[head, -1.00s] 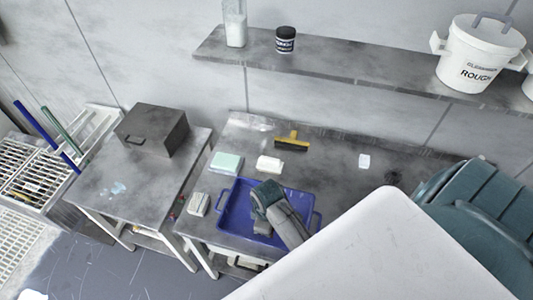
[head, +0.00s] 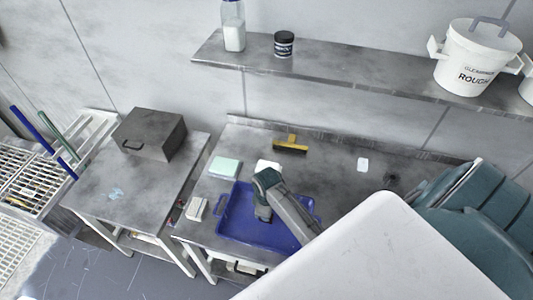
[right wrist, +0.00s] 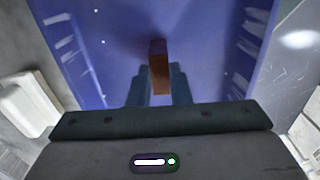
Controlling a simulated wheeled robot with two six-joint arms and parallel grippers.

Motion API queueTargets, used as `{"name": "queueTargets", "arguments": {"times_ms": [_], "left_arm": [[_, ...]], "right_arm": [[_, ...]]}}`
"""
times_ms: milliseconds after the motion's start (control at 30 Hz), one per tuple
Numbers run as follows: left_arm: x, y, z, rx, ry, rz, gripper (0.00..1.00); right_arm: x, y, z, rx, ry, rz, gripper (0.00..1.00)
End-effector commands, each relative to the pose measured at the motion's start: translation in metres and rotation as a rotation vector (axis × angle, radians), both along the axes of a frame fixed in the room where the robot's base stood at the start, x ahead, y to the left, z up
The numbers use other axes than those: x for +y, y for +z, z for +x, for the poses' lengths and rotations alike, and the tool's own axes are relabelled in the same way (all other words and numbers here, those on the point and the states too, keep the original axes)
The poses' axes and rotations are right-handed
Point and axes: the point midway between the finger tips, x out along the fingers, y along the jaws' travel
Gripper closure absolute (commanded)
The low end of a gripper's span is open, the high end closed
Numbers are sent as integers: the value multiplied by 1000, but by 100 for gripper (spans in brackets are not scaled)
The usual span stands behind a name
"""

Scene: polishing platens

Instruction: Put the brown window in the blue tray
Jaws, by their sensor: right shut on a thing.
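The brown window (right wrist: 159,62) shows in the right wrist view as a narrow upright brown piece between the fingers. My right gripper (right wrist: 160,82) is shut on it. Below it is the blue floor of the blue tray (right wrist: 105,45). In the head view the blue tray (head: 233,222) lies on the grey bench, and my right gripper (head: 263,213) is over its middle. The brown window is hidden there by my arm. I cannot tell whether it touches the tray floor. My left gripper is not in view.
Behind the tray are a pale green block (head: 225,167), a white block (head: 268,165) partly behind my wrist, and a yellow-and-black brush (head: 291,145). A pale block (head: 196,208) stands left of the tray. A dark box (head: 150,134) sits on the left table.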

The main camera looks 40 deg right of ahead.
Motion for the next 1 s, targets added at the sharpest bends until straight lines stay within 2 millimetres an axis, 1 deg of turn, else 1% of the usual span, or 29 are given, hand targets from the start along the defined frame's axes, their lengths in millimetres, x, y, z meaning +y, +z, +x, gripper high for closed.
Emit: {"name": "queueTargets", "arguments": {"times_ms": [100, 133, 167, 200, 233, 500, 667, 767, 1000], "left_arm": [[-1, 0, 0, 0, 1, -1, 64], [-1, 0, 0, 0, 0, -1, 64], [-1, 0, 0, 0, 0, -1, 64], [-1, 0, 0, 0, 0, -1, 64], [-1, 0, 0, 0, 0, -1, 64], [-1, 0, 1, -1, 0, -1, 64], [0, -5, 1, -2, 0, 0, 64], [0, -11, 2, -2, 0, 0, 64], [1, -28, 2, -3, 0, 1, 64]], "right_arm": [[0, -2, 0, 0, 0, 0, 100], [0, -2, 0, 0, 0, 0, 78], [0, -2, 0, 0, 0, 0, 73], [0, -2, 0, 0, 0, 0, 65], [0, -2, 0, 0, 0, 0, 61], [0, -2, 0, 0, 0, 0, 61], [0, 8, 1, -4, 0, 0, 61], [0, 23, 1, -6, 1, 1, 61], [0, 75, 1, -7, 1, -1, 61]]}}
